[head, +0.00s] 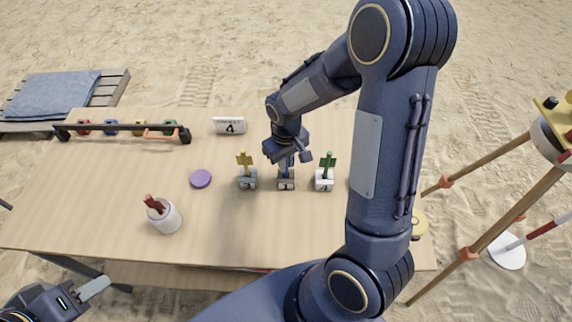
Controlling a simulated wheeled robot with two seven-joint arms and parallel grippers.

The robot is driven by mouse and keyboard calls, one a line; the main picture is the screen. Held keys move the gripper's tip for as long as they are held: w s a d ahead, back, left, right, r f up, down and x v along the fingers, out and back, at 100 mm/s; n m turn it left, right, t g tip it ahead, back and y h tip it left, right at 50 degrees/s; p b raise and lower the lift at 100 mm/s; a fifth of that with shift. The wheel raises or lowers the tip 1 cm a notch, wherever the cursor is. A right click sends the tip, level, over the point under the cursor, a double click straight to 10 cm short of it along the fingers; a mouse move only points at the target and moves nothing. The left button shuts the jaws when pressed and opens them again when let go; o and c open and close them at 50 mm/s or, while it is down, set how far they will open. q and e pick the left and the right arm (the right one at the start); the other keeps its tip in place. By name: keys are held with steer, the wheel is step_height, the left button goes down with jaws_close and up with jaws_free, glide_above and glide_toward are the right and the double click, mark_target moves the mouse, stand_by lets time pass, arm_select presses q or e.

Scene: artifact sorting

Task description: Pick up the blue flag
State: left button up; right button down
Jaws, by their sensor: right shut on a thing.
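Three small numbered stands are in a row near the middle of the table in the head view. The left stand (247,181) holds a yellow flag (244,160) and the right stand (324,182) holds a green flag (328,161). My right gripper (287,160) points down over the grey middle stand (286,184) and is shut on the blue flag, which its fingers mostly hide. I cannot tell whether the flag's foot is still in the stand. My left gripper (95,288) is at the lower left, off the table's front edge, its opening unclear.
A purple disc (201,179) and a white cup (165,217) with reddish-brown pieces are left of the stands. A white number card (229,126) and a dark rack (120,130) are behind. A tripod (500,210) stands right of the wooden table (90,205).

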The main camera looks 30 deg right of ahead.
step_height(320, 180, up, 4)
steer(key=p, duration=0.3)
steer(key=shift+f, duration=0.15)
steer(key=s+a+r+p, duration=0.2)
steer(key=s+a+r, duration=0.2)
steer(key=r, duration=0.3)
steer(key=s+a+r+p, duration=0.2)
steer(key=s+a+r, duration=0.3)
steer(key=s+r, duration=0.1)
steer(key=shift+s+r, duration=0.35)
steer(key=shift+r, duration=0.3)
stand_by(0.3)
